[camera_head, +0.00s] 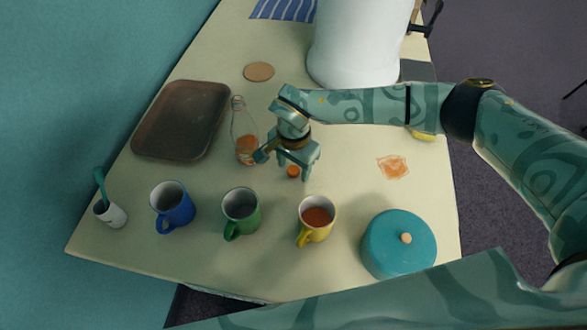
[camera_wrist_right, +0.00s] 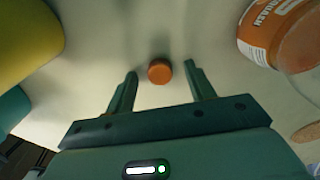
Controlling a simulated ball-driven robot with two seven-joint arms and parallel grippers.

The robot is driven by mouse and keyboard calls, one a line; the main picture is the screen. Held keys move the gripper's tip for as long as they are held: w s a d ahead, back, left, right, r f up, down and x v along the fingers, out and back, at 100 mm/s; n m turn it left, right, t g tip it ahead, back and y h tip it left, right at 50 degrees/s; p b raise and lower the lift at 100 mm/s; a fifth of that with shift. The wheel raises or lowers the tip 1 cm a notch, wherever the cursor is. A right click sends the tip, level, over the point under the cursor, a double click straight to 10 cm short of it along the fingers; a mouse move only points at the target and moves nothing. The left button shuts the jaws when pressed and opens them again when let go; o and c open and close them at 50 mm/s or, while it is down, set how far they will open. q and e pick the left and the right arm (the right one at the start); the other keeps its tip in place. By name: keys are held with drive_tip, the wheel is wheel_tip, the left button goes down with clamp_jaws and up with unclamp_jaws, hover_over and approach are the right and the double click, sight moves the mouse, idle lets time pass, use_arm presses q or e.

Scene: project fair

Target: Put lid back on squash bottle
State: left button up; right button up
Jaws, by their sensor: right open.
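The orange lid (camera_head: 293,172) lies on the table under my right gripper. The squash bottle (camera_head: 243,130) is clear with an orange label and stands open to the left of that gripper. My right gripper (camera_head: 284,168) is open and points down over the lid. In the right wrist view the lid (camera_wrist_right: 160,71) shows between the two open fingertips (camera_wrist_right: 160,68), with gaps on both sides. The bottle (camera_wrist_right: 262,30) is partly in that view at the upper right. My left gripper is not in view.
Blue (camera_head: 173,207), green (camera_head: 240,213) and yellow (camera_head: 315,220) mugs and a teal pot (camera_head: 398,245) line the front. A brown tray (camera_head: 140,142) is at left, a cork coaster (camera_head: 258,71) and white cylinder (camera_head: 355,45) behind. An orange patch (camera_head: 393,167) marks the right.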

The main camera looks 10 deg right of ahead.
drive_tip(key=c, duration=1)
drive_tip(key=shift+c, duration=0.2)
drive_tip(key=shift+r, duration=0.55)
drive_tip(key=s+a+r+p, duration=0.1)
drive_tip(key=s+a+r, duration=0.2)
drive_tip(key=s+r, duration=0.9)
drive_tip(key=shift+s+a, duration=0.4)
drive_tip(key=shift+s, duration=0.35)
